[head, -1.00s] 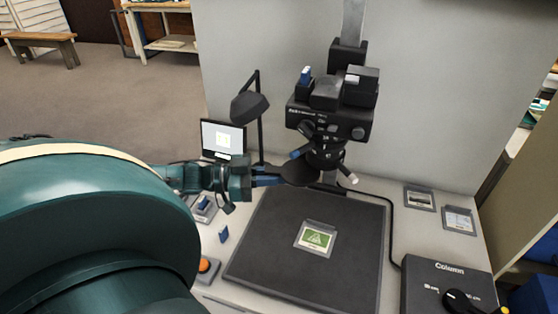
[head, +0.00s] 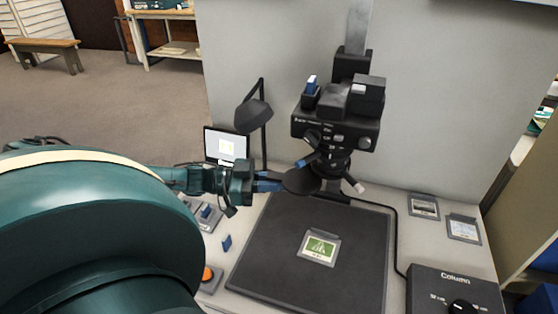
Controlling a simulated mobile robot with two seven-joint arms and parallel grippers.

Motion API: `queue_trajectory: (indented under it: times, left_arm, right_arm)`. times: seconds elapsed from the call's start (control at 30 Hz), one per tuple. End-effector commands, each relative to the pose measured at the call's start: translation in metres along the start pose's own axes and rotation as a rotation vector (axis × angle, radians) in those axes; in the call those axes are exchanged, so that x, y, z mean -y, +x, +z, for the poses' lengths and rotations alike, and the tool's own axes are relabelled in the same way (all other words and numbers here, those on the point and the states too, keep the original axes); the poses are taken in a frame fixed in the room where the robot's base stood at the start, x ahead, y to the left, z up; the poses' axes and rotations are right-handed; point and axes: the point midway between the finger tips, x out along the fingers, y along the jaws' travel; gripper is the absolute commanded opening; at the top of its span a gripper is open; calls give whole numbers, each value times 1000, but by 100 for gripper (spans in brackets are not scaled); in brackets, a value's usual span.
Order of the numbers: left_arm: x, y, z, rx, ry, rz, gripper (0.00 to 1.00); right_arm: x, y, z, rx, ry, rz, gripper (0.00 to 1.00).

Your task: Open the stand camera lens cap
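The stand camera (head: 336,128) is a black body on a vertical column against the grey wall panel, its lens (head: 332,162) pointing down. The lens cap (head: 301,182) is a dark round disc below and left of the lens, off to its side. Whether it is still joined to the lens mount is hard to tell. My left gripper (head: 270,182) comes in from the left with blue fingers at the cap's left edge. They appear to touch it, but whether they are closed on it is unclear. My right gripper is not in view.
A dark baseboard (head: 262,240) lies below with a green card (head: 320,247) on it. A lamp (head: 254,115) and small screen (head: 226,145) stand behind my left gripper. A black Column control box (head: 455,290) is at the front right. A cable runs right of the board.

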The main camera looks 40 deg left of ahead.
Motion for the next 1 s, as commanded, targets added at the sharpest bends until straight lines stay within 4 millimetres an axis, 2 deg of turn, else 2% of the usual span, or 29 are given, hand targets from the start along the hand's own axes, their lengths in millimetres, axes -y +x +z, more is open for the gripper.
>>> queue_trajectory:
  times: [0.8,0.83,1.0]
  left_arm:
    - [0,-2,3,7,-2,0,0]
    - [-1,-2,3,7,-2,0,15]
    - [0,-1,2,5,-1,0,29]
  right_arm:
    - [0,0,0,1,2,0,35]
    - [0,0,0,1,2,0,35]
    - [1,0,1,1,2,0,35]
